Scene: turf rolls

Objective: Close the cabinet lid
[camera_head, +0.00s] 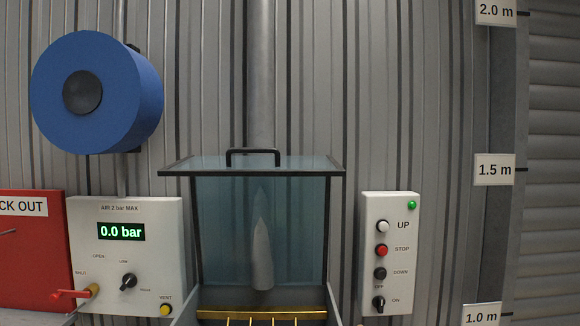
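A black bar handle (253,151) sits at the lid's top, on a flat glassy strip that juts out to both sides. A pale tapered shape (262,255) shows at the panel; I cannot tell whether it is behind it or a reflection. My gripper is not in view.
A white air panel (150,270) reading 0.0 bar, with a red lever (68,294), is at left. A control box (390,290) with buttons is at right. A blue reel (120,95) hangs upper left. A brass bar (262,314) crosses the cabinet's opening.

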